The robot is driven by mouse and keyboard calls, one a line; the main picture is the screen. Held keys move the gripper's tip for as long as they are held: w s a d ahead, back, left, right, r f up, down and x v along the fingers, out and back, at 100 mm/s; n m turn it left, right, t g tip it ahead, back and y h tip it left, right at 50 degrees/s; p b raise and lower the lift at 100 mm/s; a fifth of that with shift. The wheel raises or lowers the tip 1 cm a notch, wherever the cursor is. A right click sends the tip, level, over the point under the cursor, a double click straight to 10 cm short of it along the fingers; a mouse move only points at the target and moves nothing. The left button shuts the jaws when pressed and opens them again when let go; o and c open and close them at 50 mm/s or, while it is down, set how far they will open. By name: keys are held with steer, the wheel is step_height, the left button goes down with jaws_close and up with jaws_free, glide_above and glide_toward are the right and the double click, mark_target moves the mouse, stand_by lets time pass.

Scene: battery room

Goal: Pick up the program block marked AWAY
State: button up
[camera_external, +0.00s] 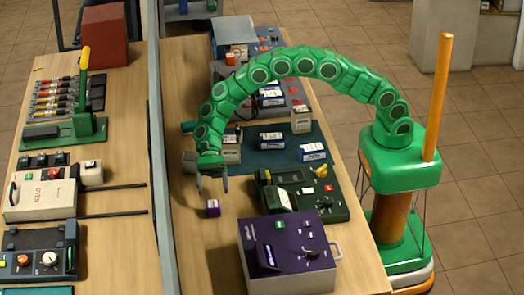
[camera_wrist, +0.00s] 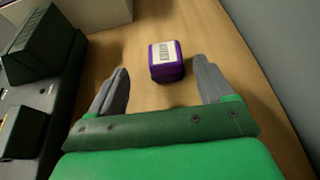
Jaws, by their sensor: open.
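A small purple block (camera_external: 212,208) with a white label on top sits on the wooden bench, left of the dark green device. It also shows in the wrist view (camera_wrist: 166,62), where its label has dark lettering that I cannot read clearly, so I cannot tell whether it says AWAY. My gripper (camera_external: 212,187) points down just above and behind the block in the external view. In the wrist view its two grey fingers (camera_wrist: 162,72) are spread apart and empty. The block lies ahead between the fingertips, apart from both.
A dark green device (camera_external: 325,212) with a meter stands right of the block, and a larger purple box (camera_external: 252,232) with knobs stands in front. A grey partition (camera_external: 160,150) runs along the bench's left side. Bare wood surrounds the block.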

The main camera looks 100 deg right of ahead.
mark_target(212, 201)
steer(key=shift+x, duration=1.15)
steer(key=shift+w+f+x, duration=0.1)
steer(key=shift+w+x, duration=0.05)
steer(key=shift+x, duration=1.2)
steer(key=shift+w+f+x, duration=0.1)
steer(key=shift+w+x, duration=0.05)
steer(key=shift+x, duration=1.2)
steer(key=shift+d, duration=0.15)
steer(key=c, duration=1.1)
steer(key=shift+r, duration=0.1)
